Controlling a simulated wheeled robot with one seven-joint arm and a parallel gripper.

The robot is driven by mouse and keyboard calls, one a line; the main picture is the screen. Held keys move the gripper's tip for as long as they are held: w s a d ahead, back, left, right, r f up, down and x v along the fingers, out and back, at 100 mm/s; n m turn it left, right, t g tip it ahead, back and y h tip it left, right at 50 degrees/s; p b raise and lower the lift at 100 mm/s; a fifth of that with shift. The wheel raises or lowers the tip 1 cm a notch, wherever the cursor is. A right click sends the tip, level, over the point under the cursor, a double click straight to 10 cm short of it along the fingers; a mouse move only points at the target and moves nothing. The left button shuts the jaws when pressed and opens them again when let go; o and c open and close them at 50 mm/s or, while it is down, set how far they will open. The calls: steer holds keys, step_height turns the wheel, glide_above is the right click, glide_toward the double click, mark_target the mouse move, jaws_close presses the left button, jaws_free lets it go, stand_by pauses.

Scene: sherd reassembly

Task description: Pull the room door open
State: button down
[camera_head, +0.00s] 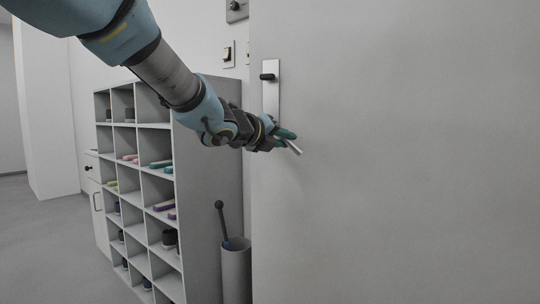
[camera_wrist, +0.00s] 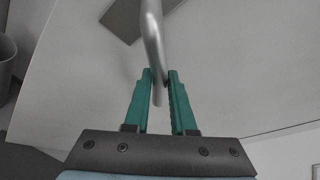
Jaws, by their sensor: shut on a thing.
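The room door (camera_head: 400,150) is a plain pale panel filling the right half of the head view; it also shows in the wrist view (camera_wrist: 235,70). A metal plate (camera_head: 271,84) with a small dark knob sits near its left edge. The silver lever handle (camera_head: 295,148) slants down to the right below the plate. My gripper (camera_head: 284,135) is shut on the lever. In the wrist view the lever (camera_wrist: 152,35) passes between the green fingertips (camera_wrist: 161,76). I cannot tell how far the door stands from its frame.
A grey cubby shelf (camera_head: 208,150) with small coloured items stands left of the door edge. A bin (camera_head: 237,272) holding a dark round-topped stick stands beside it. Light switches (camera_head: 228,53) are on the wall above. Open floor (camera_head: 45,245) lies at the left.

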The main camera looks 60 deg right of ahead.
steer(key=s+a+n+t+b, duration=0.1)
steer(key=s+a+b, duration=0.2)
steer(key=a+b, duration=0.3)
steer(key=shift+s+a+f+b, duration=0.2)
steer(key=shift+a+b, duration=0.15)
steer(key=shift+a, duration=0.3)
steer(key=c, duration=0.8)
jaws_free()
steer(key=shift+w, duration=0.1)
steer(key=shift+o, duration=0.2)
steer(key=p+v, duration=0.2)
steer(key=v, duration=0.8)
steer(key=shift+a+r, duration=0.15)
steer(key=shift+a, duration=0.2)
steer(key=shift+c, duration=0.3)
